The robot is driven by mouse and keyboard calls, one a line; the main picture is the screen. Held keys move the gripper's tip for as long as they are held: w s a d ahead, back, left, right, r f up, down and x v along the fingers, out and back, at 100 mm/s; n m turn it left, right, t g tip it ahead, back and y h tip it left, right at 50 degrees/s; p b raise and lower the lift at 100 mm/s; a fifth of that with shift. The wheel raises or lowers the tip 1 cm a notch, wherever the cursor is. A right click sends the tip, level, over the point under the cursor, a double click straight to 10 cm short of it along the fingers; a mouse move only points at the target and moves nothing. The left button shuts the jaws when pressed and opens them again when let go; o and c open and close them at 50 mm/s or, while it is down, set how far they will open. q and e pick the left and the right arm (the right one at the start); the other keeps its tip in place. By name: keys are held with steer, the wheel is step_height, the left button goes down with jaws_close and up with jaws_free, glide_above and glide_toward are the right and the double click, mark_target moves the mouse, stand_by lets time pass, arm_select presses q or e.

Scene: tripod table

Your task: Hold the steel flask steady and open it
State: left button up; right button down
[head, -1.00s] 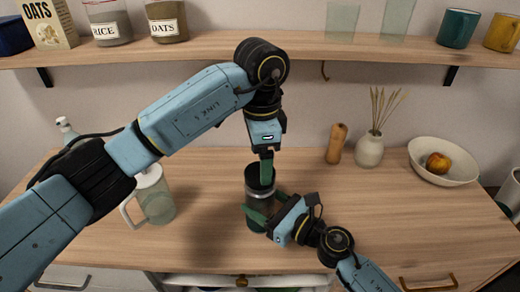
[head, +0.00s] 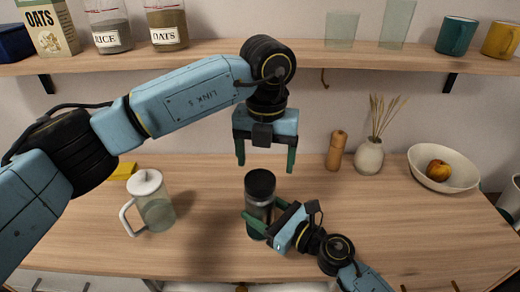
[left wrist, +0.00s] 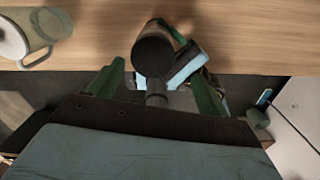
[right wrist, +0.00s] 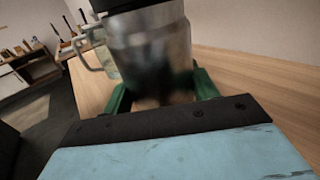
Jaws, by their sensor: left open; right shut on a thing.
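The steel flask (head: 260,203) stands upright on the wooden counter, its dark lid (head: 260,182) on top. My right gripper (head: 256,226) is shut on the lower part of the flask from the front right. In the right wrist view the flask's steel body (right wrist: 150,55) sits between the green fingers. My left gripper (head: 266,165) is open and empty above the lid, fingers pointing down on either side of it, apart from the flask. In the left wrist view the lid (left wrist: 153,53) shows beyond the open green fingers.
A glass jug with a white lid (head: 154,203) stands left of the flask. A pepper mill (head: 336,150), a vase (head: 369,157) and a fruit bowl (head: 445,174) stand at the back right. A shelf (head: 330,56) with jars and mugs runs above.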

mark_target(260, 179)
arm_select(q)
steer(key=m, duration=0.5)
steer(key=shift+a+r+m, duration=0.1)
steer(key=shift+r+m, duration=0.1)
steer(key=shift+m, duration=0.2)
arm_select(e)
steer(key=shift+f, duration=0.1)
arm_select(q)
steer(key=m, duration=0.3)
steer(key=shift+r+m, duration=0.1)
steer(key=shift+m, duration=0.2)
steer(key=m, duration=0.3)
steer(key=shift+a+r+m, duration=0.1)
steer(key=shift+r+m, duration=0.05)
steer(key=shift+m, duration=0.25)
steer(key=m, duration=0.5)
steer(key=shift+a+r, duration=0.15)
steer(key=m, duration=0.6)
steer(key=shift+a+r, duration=0.15)
steer(key=shift+a, duration=0.05)
steer(key=shift+f, duration=0.55)
step_height(260, 179, down, 7)
steer(key=shift+w, duration=0.1)
